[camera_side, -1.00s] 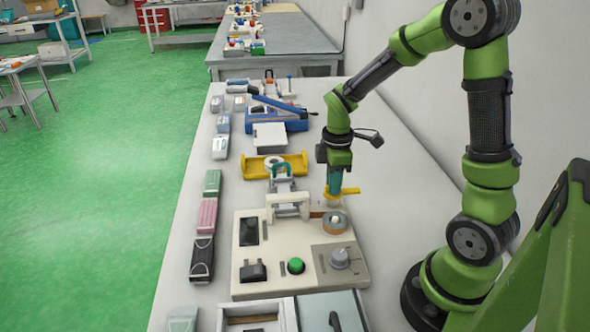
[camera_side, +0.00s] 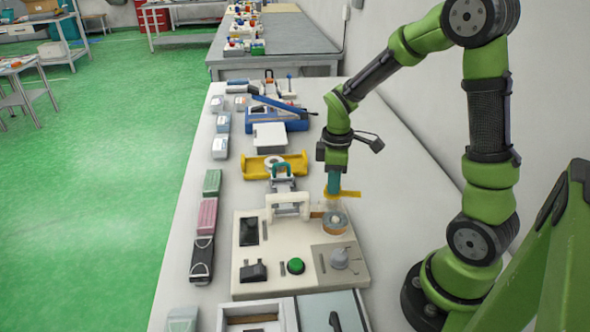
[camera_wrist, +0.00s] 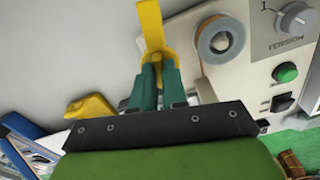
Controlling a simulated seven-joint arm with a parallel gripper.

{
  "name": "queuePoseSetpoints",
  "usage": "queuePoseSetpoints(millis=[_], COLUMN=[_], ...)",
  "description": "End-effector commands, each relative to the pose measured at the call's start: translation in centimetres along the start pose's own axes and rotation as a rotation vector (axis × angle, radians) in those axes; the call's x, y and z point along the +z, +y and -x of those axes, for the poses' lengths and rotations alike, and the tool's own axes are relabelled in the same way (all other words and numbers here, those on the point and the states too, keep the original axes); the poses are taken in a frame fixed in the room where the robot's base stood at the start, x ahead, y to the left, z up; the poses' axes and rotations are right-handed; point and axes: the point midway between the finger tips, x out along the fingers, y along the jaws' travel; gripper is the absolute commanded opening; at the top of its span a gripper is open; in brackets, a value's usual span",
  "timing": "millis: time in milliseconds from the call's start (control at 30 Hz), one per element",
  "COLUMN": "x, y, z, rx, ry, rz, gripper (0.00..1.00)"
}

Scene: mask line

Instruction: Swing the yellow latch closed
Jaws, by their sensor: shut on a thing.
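The yellow latch (camera_side: 345,193) is a small flat arm at the far right corner of the white machine panel (camera_side: 278,226). In the wrist view the latch (camera_wrist: 150,27) runs up from between my fingertips. My gripper (camera_side: 332,192) points down at it, and its teal fingers (camera_wrist: 158,72) are shut on the latch's yellow base part. The exact contact is partly hidden by the fingers. A tape roll (camera_side: 335,221) sits on the panel just in front of the latch.
The panel carries a green button (camera_side: 296,265), a grey tension knob (camera_side: 339,258) and a black switch. A yellow cradle (camera_side: 255,168) stands behind it. Several small packs line the left table edge. The bench to the right of the panel is bare.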

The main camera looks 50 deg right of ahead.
Motion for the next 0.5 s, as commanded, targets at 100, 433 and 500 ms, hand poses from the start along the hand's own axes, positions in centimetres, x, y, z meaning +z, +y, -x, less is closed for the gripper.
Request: queuePoseSetpoints(millis=[100, 433, 500], x=[-0.02, -0.05, -0.07], y=[0.01, -0.01, -0.02], z=[0.08, 0.1, 0.1], rx=[0.001, 0.0, 0.0], ry=[0.0, 0.001, 0.001], rz=[-0.108, -0.422, -0.488], gripper=[0.0, 0.0, 0.0])
